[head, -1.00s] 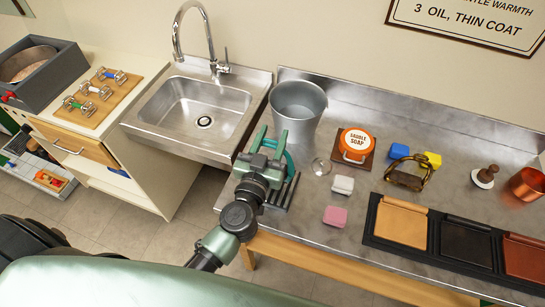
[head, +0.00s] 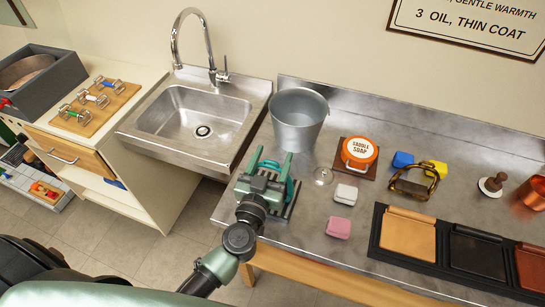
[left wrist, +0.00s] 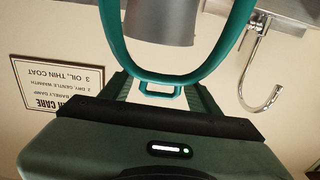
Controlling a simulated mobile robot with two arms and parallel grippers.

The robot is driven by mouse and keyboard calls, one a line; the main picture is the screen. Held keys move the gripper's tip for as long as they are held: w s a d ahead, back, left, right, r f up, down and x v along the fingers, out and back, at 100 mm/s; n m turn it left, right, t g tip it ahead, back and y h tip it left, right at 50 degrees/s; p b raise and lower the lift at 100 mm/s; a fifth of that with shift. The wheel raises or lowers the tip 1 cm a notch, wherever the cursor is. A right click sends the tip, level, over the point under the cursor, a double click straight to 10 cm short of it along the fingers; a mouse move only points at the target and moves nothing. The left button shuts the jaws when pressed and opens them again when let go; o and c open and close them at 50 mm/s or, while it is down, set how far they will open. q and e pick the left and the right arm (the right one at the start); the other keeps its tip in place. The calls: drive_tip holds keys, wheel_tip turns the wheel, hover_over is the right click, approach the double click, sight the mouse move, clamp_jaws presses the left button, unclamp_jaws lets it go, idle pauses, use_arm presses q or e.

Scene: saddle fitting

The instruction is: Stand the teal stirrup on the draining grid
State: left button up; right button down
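The teal stirrup (head: 268,165) is at the draining grid (head: 291,208), partly hidden by my left gripper (head: 271,161). In the left wrist view its teal loop (left wrist: 178,75) runs out of the top of the picture, with its small slotted eye between my fingers. My left gripper is open; its fingers stand apart with a gap on each side of the eye. The dark-slatted grid lies on the steel counter's left end, mostly covered by my gripper. Whether the stirrup's foot rests on the slats is hidden. My right gripper is not in view.
A grey metal bucket (head: 298,120) stands just behind the grid. The saddle soap tin (head: 358,154), a white block (head: 346,193) and a pink block (head: 338,228) are to the right. The sink (head: 195,120) is to the left. A small clear disc (head: 322,176) lies close by.

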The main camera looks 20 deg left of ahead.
use_arm(q)
drive_tip(key=s+b, duration=0.2)
drive_tip(key=s, duration=1)
drive_tip(key=shift+b, duration=0.3)
drive_tip(key=shift+d, duration=0.1)
idle(1.1)
